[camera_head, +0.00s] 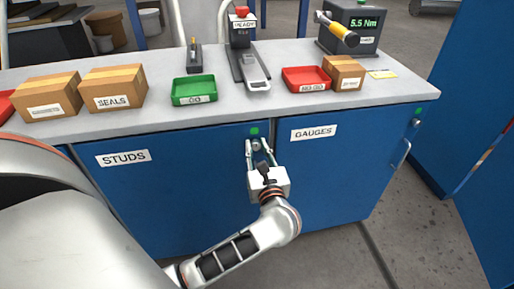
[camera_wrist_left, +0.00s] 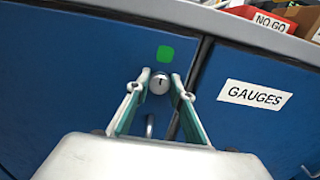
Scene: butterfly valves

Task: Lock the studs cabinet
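The studs cabinet (camera_head: 170,200) has a blue door with a white STUDS label (camera_head: 123,158). Its round lock (camera_wrist_left: 159,83) sits near the door's upper right corner, with its dark slot upright. A green marker (camera_wrist_left: 165,53) is just above it. A door handle (camera_wrist_left: 150,126) shows partly below the lock, between my fingers. My left gripper (camera_head: 259,148) is at the lock, its fingertips on either side of it. In the left wrist view the fingers (camera_wrist_left: 161,85) look open, with narrow gaps beside the lock; contact is not clear. My right gripper is not in view.
The gauges cabinet (camera_head: 325,175) adjoins on the right, with its own handle (camera_head: 404,153). The grey worktop (camera_head: 225,110) overhangs the doors and carries boxes, a green tray (camera_head: 194,90) and a red tray (camera_head: 306,79). The floor at front right is clear.

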